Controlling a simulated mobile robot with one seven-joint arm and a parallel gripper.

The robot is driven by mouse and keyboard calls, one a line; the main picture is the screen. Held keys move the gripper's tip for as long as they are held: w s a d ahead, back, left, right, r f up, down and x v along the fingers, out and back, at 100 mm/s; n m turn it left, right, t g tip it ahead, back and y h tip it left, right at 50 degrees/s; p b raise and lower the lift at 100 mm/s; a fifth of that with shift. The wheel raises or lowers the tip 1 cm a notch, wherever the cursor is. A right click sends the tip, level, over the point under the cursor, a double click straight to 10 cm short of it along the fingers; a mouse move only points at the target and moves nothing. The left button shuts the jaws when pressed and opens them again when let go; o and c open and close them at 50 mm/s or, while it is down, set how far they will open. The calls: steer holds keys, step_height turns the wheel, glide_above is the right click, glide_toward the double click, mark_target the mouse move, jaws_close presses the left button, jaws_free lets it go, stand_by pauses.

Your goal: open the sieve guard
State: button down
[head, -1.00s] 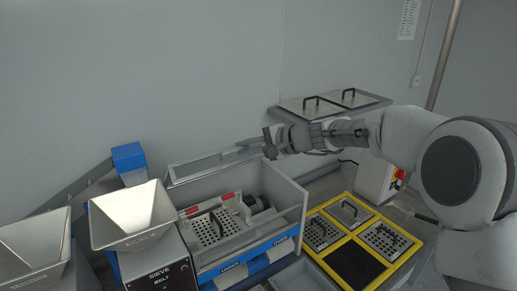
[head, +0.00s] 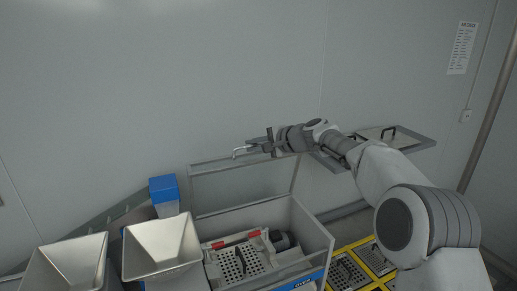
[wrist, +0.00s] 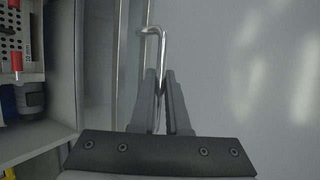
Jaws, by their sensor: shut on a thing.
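The sieve guard is a clear panel with a grey metal frame (head: 235,164). It stands raised above the back of the grey sieve box (head: 318,235), and the box is open at the top. A bent silver rod handle (head: 239,151) sits at the guard's upper edge. My gripper (head: 262,146) is shut on this handle from the right. In the wrist view, the two fingers of my gripper (wrist: 161,78) close around the silver handle (wrist: 152,33), whose bent end sticks out beyond the tips. Inside the box lies a perforated sieve plate (head: 232,266) with a dark handle and red clips.
Two metal hoppers (head: 160,248) and a blue block (head: 164,189) stand left of the box. A yellow-framed tray (head: 350,250) lies to the right. A shelf with handled lids (head: 400,140) is behind my arm.

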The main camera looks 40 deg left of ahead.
steer(key=shift+w+a+r+p, duration=0.25)
steer(key=shift+w+a, duration=0.1)
steer(key=shift+a, duration=0.3)
steer(key=shift+w+a+r+p, duration=0.1)
steer(key=shift+w+a+p, duration=0.15)
steer(key=shift+a, duration=0.35)
steer(key=c, duration=0.9)
jaws_free()
steer(key=shift+w, duration=0.1)
steer(key=shift+d+r+b, duration=0.15)
steer(key=shift+d+b, duration=0.3)
steer(key=b+v, duration=0.5)
steer(key=v, duration=1.1)
steer(key=shift+d+r+b, duration=0.15)
steer(key=shift+r+b, duration=0.05)
steer(key=shift+b, duration=0.1)
